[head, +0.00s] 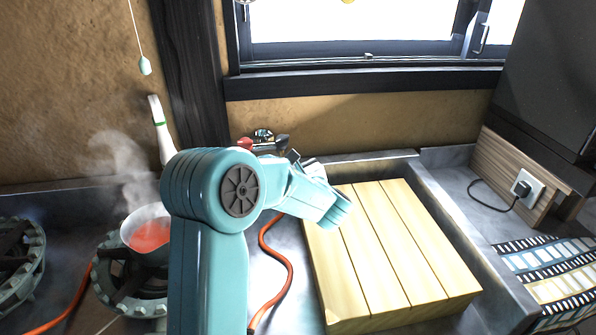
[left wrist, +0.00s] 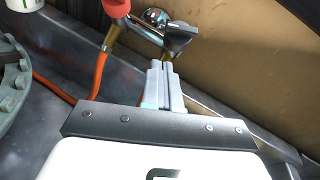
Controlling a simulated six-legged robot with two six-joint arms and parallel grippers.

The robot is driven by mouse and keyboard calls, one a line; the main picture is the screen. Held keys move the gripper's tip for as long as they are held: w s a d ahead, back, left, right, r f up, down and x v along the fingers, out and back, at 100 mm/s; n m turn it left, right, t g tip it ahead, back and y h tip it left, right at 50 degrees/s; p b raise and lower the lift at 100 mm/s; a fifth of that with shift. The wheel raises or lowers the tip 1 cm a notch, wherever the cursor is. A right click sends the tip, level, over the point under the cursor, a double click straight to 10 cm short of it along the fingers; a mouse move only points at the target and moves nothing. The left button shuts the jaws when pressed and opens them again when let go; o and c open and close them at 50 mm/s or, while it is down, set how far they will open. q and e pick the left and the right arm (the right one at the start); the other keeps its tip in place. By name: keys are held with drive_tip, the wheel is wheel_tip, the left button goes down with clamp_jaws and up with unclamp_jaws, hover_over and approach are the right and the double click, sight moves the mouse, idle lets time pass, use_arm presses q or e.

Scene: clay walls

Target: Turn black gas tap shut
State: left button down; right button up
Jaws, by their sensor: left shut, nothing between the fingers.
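The gas tap fitting (head: 263,136) sits low by the clay wall, with a red knob (head: 244,143) at left and a dark lever (head: 282,142) at right. In the left wrist view the dark lever (left wrist: 183,38) slants beside chrome parts, and the red knob (left wrist: 117,8) is at the top edge. My left gripper (left wrist: 160,64) is shut and empty, its tips just below the dark lever; I cannot tell whether they touch it. In the head view my left gripper (head: 294,156) is just right of the fitting, partly hidden by my arm. My right gripper is out of view.
An orange hose (head: 284,262) curves along the counter. A slatted wooden board (head: 385,250) lies at right. A steaming pan (head: 147,222) with red contents sits on a burner (head: 112,285) at left. A white bottle (head: 161,130) stands behind. The window sill (head: 365,82) is above.

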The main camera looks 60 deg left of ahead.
sight(282, 142)
use_arm(q)
drive_tip(key=a+r, duration=0.2)
drive_tip(key=a, duration=0.1)
drive_tip(key=shift+r+p, duration=0.2)
drive_tip(key=shift+p, duration=0.15)
drive_tip(key=shift+s, duration=0.1)
